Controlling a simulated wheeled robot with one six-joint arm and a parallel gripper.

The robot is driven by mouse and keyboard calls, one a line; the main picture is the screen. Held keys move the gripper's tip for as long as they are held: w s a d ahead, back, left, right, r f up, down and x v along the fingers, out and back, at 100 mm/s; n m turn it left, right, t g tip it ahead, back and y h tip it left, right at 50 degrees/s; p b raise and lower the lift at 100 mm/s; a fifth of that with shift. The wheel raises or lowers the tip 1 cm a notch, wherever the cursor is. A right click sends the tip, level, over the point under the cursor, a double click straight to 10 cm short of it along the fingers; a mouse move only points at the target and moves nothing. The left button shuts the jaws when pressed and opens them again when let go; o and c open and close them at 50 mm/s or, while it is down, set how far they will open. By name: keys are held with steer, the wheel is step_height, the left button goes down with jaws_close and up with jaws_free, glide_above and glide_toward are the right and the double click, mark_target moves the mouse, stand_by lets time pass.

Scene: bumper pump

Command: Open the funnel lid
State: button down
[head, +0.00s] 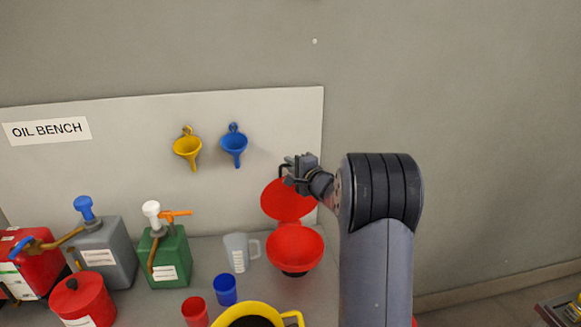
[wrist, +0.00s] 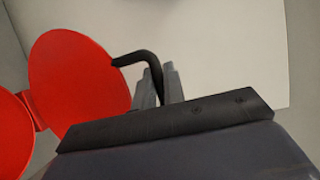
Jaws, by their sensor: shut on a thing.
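The red funnel (head: 294,247) stands on the bench at the right, in front of the back panel. Its round red lid (head: 286,199) is raised and tilted up behind the bowl, joined at a hinge; it also shows in the wrist view as a red disc (wrist: 78,82) at the left. A black bent handle (wrist: 138,58) sticks out from the lid's edge. My gripper (head: 297,172) is at the lid's upper right and is shut on this handle. In the wrist view the fingers (wrist: 158,88) close around the handle's end. Part of the funnel bowl (wrist: 12,135) shows at the lower left.
Yellow (head: 187,147) and blue (head: 234,147) funnels hang on the panel. A measuring jug (head: 238,252), blue cup (head: 225,289), red cup (head: 195,312) and yellow-rimmed container (head: 255,309) stand near the red funnel. Green (head: 170,258) and grey (head: 108,256) pump cans stand left.

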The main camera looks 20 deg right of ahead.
steer(key=s+b, duration=0.1)
steer(key=s+t+b, duration=0.1)
steer(key=s+b, duration=0.1)
steer(key=shift+s+a+f+n, duration=0.2)
steer(key=shift+a+f+n, duration=0.1)
steer(key=shift+a+f, duration=0.05)
steer(key=c, duration=1.5)
jaws_free()
steer(key=s+d+b, duration=0.1)
steer(key=s+d, duration=0.1)
steer(key=s, duration=0.8)
steer(key=shift+s+f+b, duration=0.25)
steer(key=shift+f+b, duration=0.05)
